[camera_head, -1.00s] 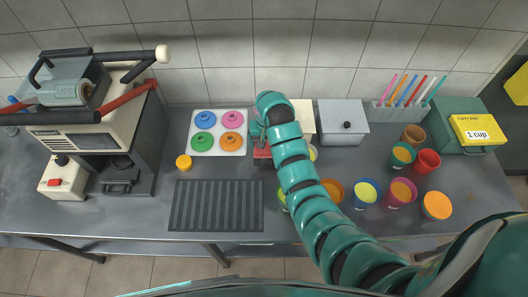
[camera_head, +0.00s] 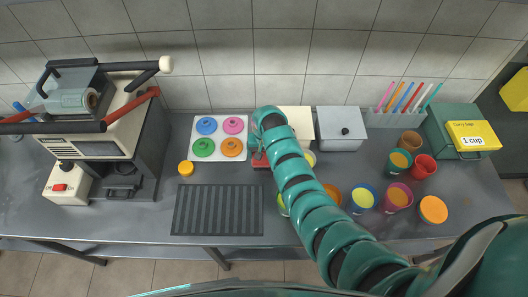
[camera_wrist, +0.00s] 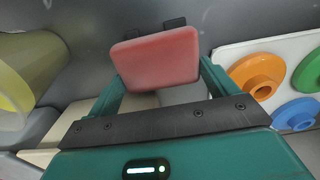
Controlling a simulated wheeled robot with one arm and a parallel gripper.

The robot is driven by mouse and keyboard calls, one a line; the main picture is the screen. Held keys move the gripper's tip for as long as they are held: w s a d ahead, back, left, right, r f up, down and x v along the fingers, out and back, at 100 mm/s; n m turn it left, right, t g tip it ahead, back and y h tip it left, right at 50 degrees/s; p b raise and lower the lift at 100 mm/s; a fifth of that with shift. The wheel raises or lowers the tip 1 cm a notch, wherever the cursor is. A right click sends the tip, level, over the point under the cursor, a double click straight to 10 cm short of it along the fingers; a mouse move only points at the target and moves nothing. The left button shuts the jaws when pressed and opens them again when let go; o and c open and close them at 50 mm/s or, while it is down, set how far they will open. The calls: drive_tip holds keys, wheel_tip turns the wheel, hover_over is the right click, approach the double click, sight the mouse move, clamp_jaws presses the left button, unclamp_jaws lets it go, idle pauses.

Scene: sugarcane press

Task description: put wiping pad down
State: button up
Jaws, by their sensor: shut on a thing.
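The wiping pad (camera_wrist: 157,58) is a red, rounded block, seen between my gripper's fingers in the wrist view. My gripper (camera_wrist: 158,75) is shut on it. In the head view a small red part of the pad (camera_head: 259,160) shows beside the end of my teal arm, just right of the white board with coloured lids. The arm hides most of the gripper and pad there. I cannot tell whether the pad touches the counter.
Several coloured cups (camera_head: 397,196) stand on the right. A dark ribbed mat (camera_head: 217,210) lies in front. The press (camera_head: 100,120) stands far left.

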drive_tip(key=shift+f, duration=0.2)
drive_tip(key=o, duration=0.9)
drive_tip(key=shift+o, duration=0.2)
drive_tip(key=shift+r, duration=0.15)
drive_tip(key=shift+r, duration=0.2)
drive_tip(key=shift+r+b, duration=0.55)
drive_tip(key=shift+r, duration=0.25)
wheel_tip(320, 180, up, 10)
drive_tip(key=p, duration=0.3)
